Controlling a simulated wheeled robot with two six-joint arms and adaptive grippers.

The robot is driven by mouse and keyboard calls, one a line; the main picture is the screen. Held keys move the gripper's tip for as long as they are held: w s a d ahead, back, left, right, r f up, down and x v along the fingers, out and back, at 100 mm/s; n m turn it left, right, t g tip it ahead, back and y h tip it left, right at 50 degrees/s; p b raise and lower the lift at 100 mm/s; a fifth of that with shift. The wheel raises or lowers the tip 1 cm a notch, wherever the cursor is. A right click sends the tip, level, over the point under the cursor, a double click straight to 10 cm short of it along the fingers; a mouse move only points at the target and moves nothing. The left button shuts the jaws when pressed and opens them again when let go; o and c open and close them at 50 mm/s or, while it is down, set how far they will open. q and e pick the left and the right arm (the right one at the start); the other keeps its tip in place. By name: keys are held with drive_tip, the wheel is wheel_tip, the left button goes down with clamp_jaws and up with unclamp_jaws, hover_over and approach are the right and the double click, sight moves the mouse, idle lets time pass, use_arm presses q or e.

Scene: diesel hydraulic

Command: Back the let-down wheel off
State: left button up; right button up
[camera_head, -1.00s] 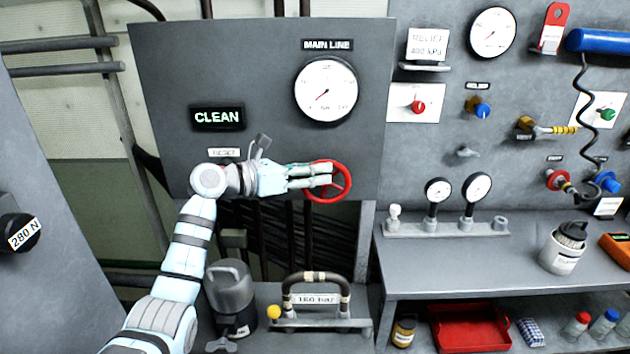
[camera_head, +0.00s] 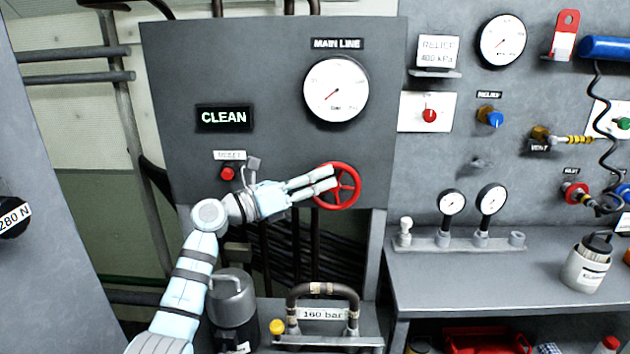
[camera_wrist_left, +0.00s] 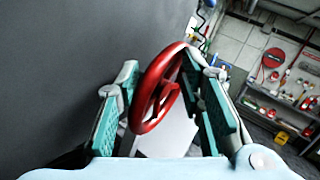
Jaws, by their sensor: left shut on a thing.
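The red let-down wheel (camera_head: 345,188) is a spoked handwheel on the grey panel, below the main line gauge (camera_head: 336,90). My left gripper (camera_head: 330,182) reaches it from the left, its two fingers at the wheel's left side. In the left wrist view the wheel (camera_wrist_left: 150,88) stands between the two teal-padded fingers (camera_wrist_left: 165,115), and the gripper is shut on its rim. The fingers hide part of the rim. The gauge needle points to the lower left. A sign (camera_head: 224,117) reads CLEAN. My right gripper is not in view.
A red button (camera_head: 228,173) sits just above my left wrist. Below are a grey canister (camera_head: 233,300) and a handle frame (camera_head: 322,290) marked 160 bar. A bench (camera_head: 470,275) with small gauges stands to the right.

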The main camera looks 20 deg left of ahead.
use_arm(q)
drive_tip(key=shift+f, duration=0.25)
drive_tip(key=o, duration=0.9)
drive_tip(key=shift+w, duration=0.1)
drive_tip(key=shift+r, duration=0.1)
drive_tip(key=v, duration=1.2)
drive_tip(key=shift+d, duration=0.1)
drive_tip(key=shift+c, duration=0.4)
